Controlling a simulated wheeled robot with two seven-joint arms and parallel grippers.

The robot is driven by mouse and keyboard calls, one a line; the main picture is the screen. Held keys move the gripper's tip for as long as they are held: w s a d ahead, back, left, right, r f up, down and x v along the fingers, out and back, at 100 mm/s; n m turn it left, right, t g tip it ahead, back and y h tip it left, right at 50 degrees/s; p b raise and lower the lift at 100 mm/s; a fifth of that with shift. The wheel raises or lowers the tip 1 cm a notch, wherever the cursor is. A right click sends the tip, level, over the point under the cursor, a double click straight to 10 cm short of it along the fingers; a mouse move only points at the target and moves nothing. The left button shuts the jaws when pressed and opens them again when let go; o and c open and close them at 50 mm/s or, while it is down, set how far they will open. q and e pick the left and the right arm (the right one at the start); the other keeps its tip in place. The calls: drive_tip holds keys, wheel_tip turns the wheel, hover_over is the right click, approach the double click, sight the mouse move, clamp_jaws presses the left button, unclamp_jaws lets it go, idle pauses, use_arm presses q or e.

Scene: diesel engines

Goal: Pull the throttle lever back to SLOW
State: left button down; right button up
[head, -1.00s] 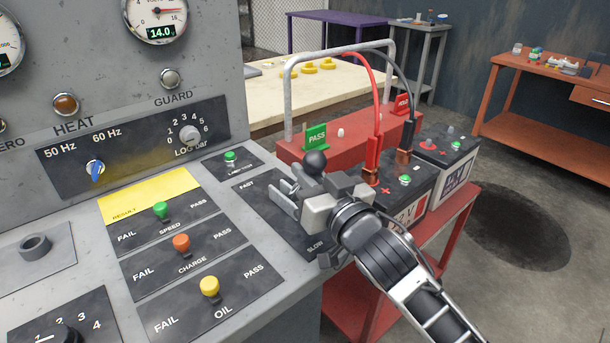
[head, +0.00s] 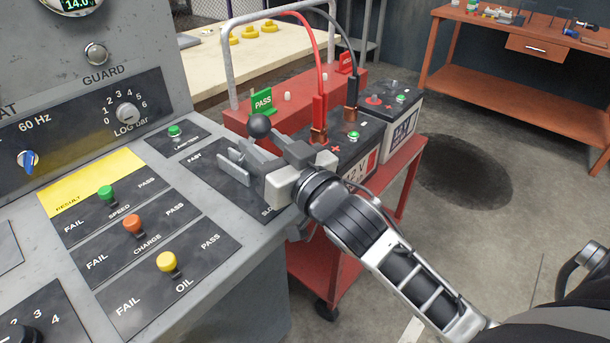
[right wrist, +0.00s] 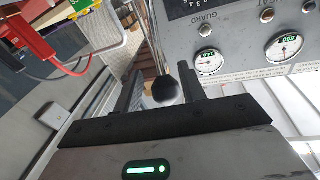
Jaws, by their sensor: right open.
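The throttle lever's black ball knob (head: 260,126) stands above the dark FAST–SLOW plate (head: 208,178) at the right side of the console. The stem and slot are mostly hidden behind my right gripper. FAST is readable at the plate's far end; SLOW is partly covered at the near end. My right gripper (head: 248,160) is open, its fingers just below the knob in the head view. In the right wrist view, the knob (right wrist: 165,89) shows between the two open fingers (right wrist: 160,92), with no clear grip on it. My left gripper is out of view.
To the left are RESULT sliders with green (head: 106,192), orange (head: 132,223) and yellow (head: 166,261) knobs. A lamp-test button (head: 174,131) sits behind the plate. A red cart (head: 398,166) with batteries and cables stands close on the right. Open floor lies beyond.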

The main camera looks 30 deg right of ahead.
use_arm(q)
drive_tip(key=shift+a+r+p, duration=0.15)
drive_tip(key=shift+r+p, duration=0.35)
drive_tip(key=shift+p, duration=0.6)
use_arm(e)
drive_tip(key=s+d, duration=0.2)
drive_tip(key=s, duration=1.1)
drive_tip(key=shift+d+f, duration=0.15)
drive_tip(key=shift+f, duration=0.25)
drive_tip(key=shift+c, duration=0.3)
